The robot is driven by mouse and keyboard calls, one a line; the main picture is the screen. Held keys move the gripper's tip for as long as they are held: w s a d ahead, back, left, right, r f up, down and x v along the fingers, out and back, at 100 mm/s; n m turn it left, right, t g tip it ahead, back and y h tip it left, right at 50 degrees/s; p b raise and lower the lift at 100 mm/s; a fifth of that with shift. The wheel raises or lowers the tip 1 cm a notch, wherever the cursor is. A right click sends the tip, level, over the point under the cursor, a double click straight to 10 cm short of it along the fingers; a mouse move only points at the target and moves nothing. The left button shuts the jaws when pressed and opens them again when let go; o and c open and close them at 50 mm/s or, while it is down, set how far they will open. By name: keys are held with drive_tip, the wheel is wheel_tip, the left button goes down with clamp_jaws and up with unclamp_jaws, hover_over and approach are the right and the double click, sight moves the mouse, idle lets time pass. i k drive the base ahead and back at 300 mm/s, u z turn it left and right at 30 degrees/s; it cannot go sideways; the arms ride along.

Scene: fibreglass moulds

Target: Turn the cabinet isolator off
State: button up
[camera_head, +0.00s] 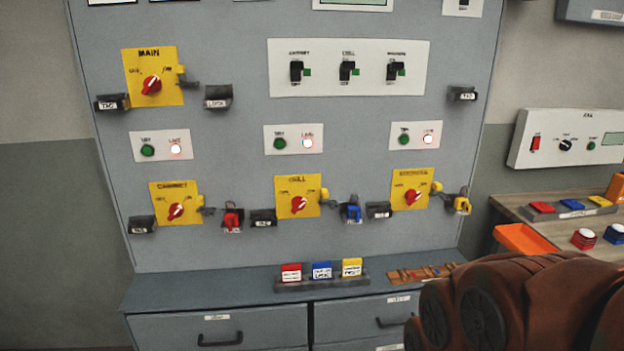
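The cabinet isolator (177,211) is a red rotary knob on a yellow plate labelled CABINET, at the lower left of the grey panel (230,120). Its knob is tilted, with a white mark on it; the small position labels are too blurred to read. A grey hasp juts from the plate's right side. A red padlock (232,220) hangs on a dark holder just right of it. Brown rounded parts of my arm fill the lower right corner, well right of and below the isolator. My gripper's fingers do not show.
The MAIN isolator (152,85) is above; two similar yellow-plate isolators (298,203) (411,196) stand right in the same row. Blue (352,213) and yellow (462,204) padlocks hang beside them. A ledge (190,291) with tags (321,270) juts out below. A bench (510,208) stands right.

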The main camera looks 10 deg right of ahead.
sight(177, 209)
drive_tip(key=u, duration=0.45)
drive_tip(key=i, duration=1.3)
drive_tip(key=u, duration=2)
